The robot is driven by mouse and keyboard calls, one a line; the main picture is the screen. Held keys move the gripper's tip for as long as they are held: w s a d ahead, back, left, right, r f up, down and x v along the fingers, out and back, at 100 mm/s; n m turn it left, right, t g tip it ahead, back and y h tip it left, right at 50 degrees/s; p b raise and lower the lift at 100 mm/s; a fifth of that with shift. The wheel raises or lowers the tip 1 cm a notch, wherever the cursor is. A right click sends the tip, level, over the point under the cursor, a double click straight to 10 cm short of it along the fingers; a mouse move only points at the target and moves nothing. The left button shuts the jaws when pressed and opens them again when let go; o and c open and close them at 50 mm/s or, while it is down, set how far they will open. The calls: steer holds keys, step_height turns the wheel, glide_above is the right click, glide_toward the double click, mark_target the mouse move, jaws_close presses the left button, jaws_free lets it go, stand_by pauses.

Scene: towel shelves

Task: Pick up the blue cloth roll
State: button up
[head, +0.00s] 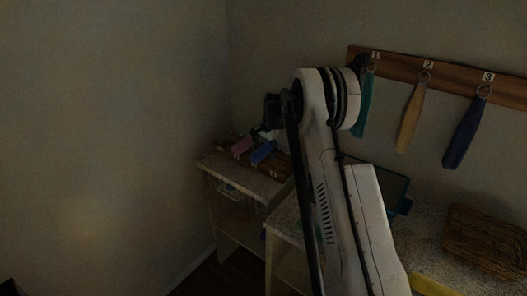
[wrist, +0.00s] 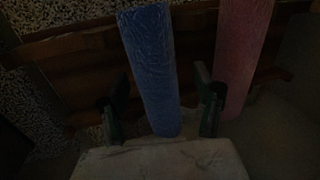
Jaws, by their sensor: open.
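The blue cloth roll (head: 262,152) lies on a brown wooden rack on the shelf top at the back left, beside a pink roll (head: 241,144). In the wrist view the blue roll (wrist: 151,62) runs lengthwise, with its near end between the two fingers of my gripper (wrist: 163,108). The fingers stand apart on either side of it, with visible gaps. The pink roll (wrist: 242,55) is just right of the right finger. My gripper is partly hidden behind my arm in the head view.
The wooden rack (wrist: 88,62) lies under the rolls on a speckled shelf top (head: 238,177). Green, tan (head: 410,118) and dark blue (head: 465,132) cloths hang from a numbered wall board (head: 440,78). A wicker basket (head: 487,238) stands at the right. Walls are close behind the shelf.

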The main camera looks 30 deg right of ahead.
steer(key=shift+c, duration=0.4)
steer(key=c, duration=1.2)
steer(key=shift+c, duration=0.2)
steer(key=shift+r, duration=0.1)
